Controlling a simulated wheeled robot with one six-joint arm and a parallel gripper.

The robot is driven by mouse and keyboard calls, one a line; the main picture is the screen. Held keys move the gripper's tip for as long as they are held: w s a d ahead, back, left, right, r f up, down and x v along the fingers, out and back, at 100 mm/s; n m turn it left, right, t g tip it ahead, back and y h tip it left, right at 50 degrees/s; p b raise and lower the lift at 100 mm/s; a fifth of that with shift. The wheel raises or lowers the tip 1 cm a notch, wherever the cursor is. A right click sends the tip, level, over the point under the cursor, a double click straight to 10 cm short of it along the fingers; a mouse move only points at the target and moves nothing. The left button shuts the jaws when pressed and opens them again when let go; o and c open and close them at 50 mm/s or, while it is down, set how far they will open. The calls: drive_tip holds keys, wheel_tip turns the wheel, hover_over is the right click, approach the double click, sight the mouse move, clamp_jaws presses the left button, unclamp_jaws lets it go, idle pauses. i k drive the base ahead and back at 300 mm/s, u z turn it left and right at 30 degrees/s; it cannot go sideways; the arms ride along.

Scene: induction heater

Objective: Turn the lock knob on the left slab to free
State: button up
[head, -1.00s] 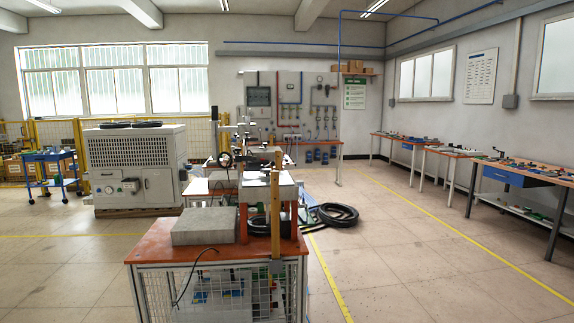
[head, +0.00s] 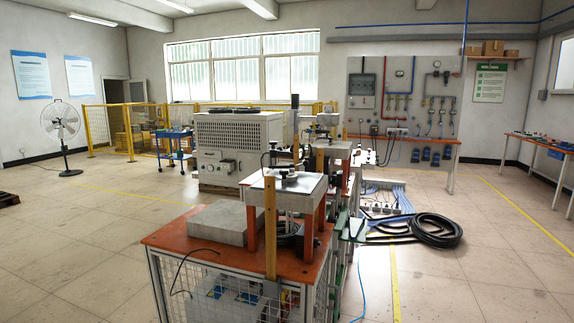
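An orange-topped bench (head: 170,236) with wire mesh sides stands in the lower middle of the head view. A thick grey slab (head: 222,222) lies flat on its left part. A pale raised slab (head: 307,197) stands on orange legs to the right of it. A small round metal fitting (head: 290,178) sits on top of the raised slab; it is too small to tell whether it is the lock knob or how it is turned. My gripper is not in view.
A black hose coil (head: 432,230) and pale blue strips lie on the floor right of the bench. A large white chiller-like unit (head: 240,145) stands behind. A fan (head: 61,128) stands far left. The floor at left and right front is clear.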

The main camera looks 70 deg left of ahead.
sight(283, 172)
drive_tip(key=u, duration=0.35)
drive_tip(key=i, duration=0.8)
drive_tip(key=u, duration=1.6)
drive_tip(key=i, duration=0.9)
drive_tip(key=u, duration=0.95)
